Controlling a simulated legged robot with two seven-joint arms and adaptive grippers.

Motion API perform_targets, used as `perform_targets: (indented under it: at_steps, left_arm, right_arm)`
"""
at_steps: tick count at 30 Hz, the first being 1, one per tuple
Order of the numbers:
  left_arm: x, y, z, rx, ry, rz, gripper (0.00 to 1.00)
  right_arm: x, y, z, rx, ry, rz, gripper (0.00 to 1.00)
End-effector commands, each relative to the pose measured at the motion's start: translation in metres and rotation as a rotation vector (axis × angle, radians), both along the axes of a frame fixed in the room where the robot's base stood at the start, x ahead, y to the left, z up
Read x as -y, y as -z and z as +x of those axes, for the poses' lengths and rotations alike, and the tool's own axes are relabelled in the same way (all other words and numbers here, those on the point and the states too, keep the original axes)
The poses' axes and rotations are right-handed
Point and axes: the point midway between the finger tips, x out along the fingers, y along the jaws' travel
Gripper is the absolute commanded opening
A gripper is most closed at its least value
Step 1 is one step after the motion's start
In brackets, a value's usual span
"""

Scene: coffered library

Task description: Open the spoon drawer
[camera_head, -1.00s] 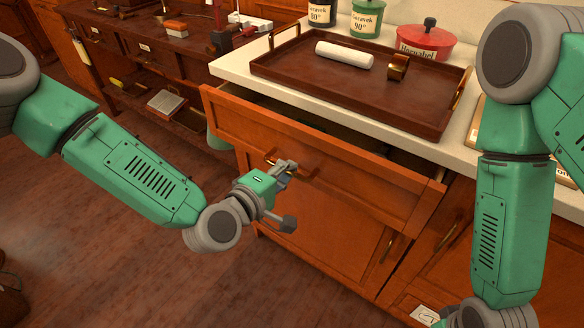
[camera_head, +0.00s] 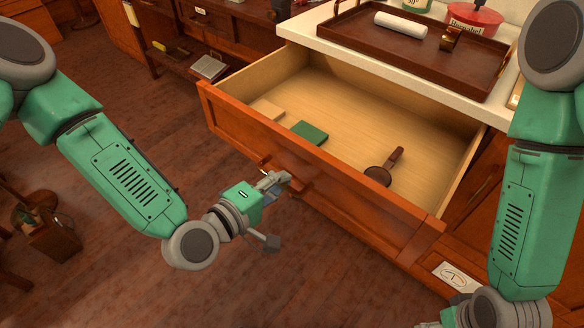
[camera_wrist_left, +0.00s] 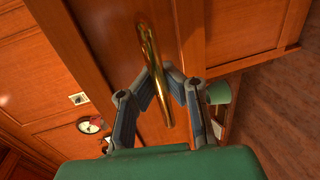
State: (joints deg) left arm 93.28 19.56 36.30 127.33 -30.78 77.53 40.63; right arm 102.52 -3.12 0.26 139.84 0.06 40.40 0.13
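The wooden drawer (camera_head: 330,180) is pulled well out from under the white counter, and its pale inside shows. In it lie a dark round-headed utensil with a brown handle (camera_head: 385,168), a green block (camera_head: 309,132) and a pale wooden block (camera_head: 268,110). My left gripper (camera_head: 283,180) is at the drawer front. In the left wrist view its two fingers close around the brass handle (camera_wrist_left: 152,50), one on each side.
On the counter (camera_head: 305,28) stand a brown tray (camera_head: 345,40) with a white roll (camera_head: 400,25), and a red pot (camera_head: 472,18). A small white plate (camera_head: 454,276) is on the cabinet below right. The floor in front is clear.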

Motion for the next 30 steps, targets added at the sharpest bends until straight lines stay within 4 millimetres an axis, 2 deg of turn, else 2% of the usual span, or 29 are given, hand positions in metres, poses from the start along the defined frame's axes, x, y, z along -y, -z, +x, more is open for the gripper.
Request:
perform_targets:
  at_steps: [1,16,17,18,19,30]
  left_arm:
    - [-0.0051,0.0014,0.0015,0.0,-0.013,0.005,0.0]
    - [-0.0078,0.0012,-0.0003,0.004,-0.017,0.005,0.0]
    - [-0.008,0.0012,-0.0004,0.004,-0.016,0.005,0.08]
    - [-0.0079,0.0011,-0.0007,0.004,-0.015,0.005,0.22]
    - [-0.0077,0.001,-0.0009,0.003,-0.014,0.004,0.32]
    - [-0.0063,-0.0007,-0.0054,0.002,-0.008,0.003,0.32]
  right_arm:
    - [-0.0001,-0.0006,0.0,0.0,0.0,0.0,0.66]
    - [0.0,-0.0009,0.0,0.0,0.0,0.0,0.66]
    - [0.0,-0.0009,0.0,0.0,0.0,0.0,0.66]
    - [0.0,-0.0009,0.0,0.0,0.0,0.0,0.66]
    - [0.0,-0.001,-0.0001,0.0,0.0,0.0,0.66]
    - [0.0,-0.0016,-0.0019,0.002,0.0,0.0,0.66]
